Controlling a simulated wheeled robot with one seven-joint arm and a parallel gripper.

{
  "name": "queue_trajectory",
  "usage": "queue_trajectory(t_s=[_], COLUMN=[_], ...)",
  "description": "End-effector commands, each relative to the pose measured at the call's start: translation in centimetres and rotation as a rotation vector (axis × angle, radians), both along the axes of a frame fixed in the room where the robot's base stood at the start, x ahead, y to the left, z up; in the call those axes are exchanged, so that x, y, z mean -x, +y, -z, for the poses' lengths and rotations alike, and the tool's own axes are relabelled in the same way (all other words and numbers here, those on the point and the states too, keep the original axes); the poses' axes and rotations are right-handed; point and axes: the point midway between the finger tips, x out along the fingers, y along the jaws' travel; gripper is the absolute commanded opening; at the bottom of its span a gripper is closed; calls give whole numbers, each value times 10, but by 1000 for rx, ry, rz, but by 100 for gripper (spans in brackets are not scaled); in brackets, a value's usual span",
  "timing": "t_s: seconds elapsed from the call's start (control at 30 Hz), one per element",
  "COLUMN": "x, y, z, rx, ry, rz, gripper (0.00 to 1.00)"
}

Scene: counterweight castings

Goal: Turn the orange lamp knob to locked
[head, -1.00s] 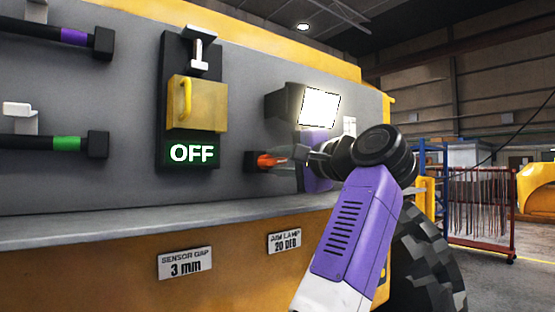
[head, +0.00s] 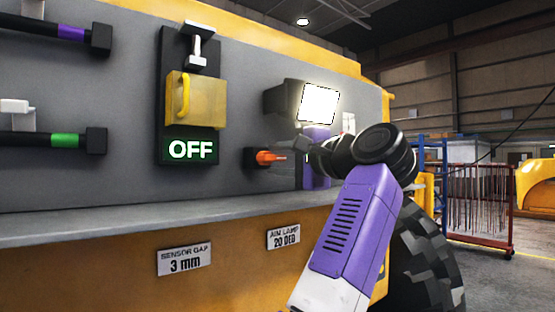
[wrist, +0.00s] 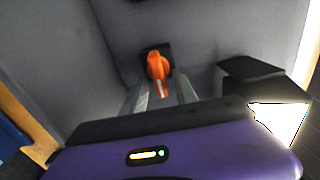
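The orange lamp knob (head: 268,157) sticks out from a dark mount on the grey panel, left of and below the lit lamp (head: 318,105). In the wrist view the knob (wrist: 157,66) shows ahead, with a pale mark at its lower end. My gripper (head: 297,150) is just right of the knob in the head view, seemingly clear of it. In the wrist view the two grey fingers of my gripper (wrist: 161,86) are spread, one on each side of the line to the knob, with nothing held.
A yellow cover (head: 196,98) and a lit OFF display (head: 191,150) are left of the knob. A grey ledge (head: 130,228) runs below, with plates reading "SENSOR GAP 3 mm" (head: 184,259) and "AIM LAMP 20 DEG" (head: 284,237). The lamp stands close to my wrist.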

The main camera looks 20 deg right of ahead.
Motion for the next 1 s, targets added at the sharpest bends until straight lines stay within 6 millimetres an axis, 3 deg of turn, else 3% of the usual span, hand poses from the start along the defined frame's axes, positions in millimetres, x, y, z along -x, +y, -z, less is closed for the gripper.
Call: queue_trajectory(t_s=[0.27, 0.7, 1.0], x=[4, 64, 75], y=[0, -20, -23], z=[0, 1, -1], rx=[1, 1, 1], ry=[-3, -3, -1], rz=[-2, 0, -2], gripper=[35, 35, 35])
